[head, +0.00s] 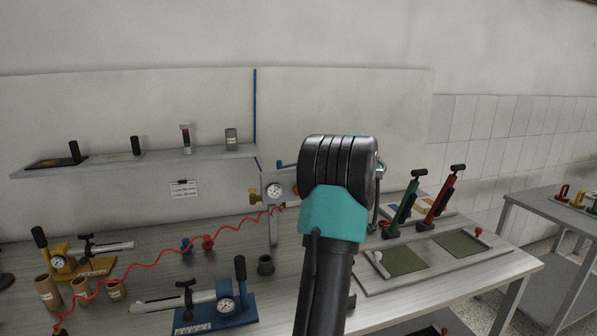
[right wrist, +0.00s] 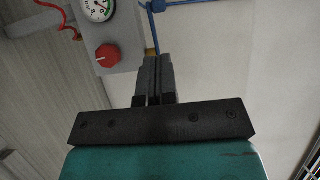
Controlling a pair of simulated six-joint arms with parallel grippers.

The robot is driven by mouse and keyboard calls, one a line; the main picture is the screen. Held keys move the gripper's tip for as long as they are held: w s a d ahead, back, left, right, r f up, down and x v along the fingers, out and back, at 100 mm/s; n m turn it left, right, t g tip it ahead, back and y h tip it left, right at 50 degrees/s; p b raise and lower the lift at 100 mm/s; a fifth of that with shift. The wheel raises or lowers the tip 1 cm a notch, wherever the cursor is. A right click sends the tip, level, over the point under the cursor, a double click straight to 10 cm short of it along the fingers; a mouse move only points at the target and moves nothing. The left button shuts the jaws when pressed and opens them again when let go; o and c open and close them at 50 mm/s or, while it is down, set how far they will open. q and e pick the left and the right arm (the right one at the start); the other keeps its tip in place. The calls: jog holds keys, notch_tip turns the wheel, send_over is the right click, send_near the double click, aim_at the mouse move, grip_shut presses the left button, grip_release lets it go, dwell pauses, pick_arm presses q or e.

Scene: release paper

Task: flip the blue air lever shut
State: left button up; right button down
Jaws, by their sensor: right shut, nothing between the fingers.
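A blue handle (head: 287,164), which looks like the air lever, shows just above the grey regulator box in the head view, lying nearly level, its right end behind my right arm. In the right wrist view a blue fitting with a bar (right wrist: 178,3) is cut by the top edge. My right gripper's fingers (right wrist: 153,65) are together and empty, pointing up past the grey box's right side, below the blue fitting and apart from it in the picture. In the head view my right wrist hides these fingers. My left gripper is not in view.
The regulator box (right wrist: 125,40) carries a gauge (right wrist: 98,8) and a red knob (right wrist: 107,56). A blue pipe (head: 255,110) runs up the wall. A red coiled hose (head: 150,262) crosses the bench. A blue pump (head: 215,312) stands in front; a shelf (head: 130,160) hangs at left.

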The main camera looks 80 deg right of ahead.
aim_at(281, 164)
jog(key=x, duration=1.3)
jog(key=shift+w+d, duration=0.2)
jog(key=shift+w, duration=0.05)
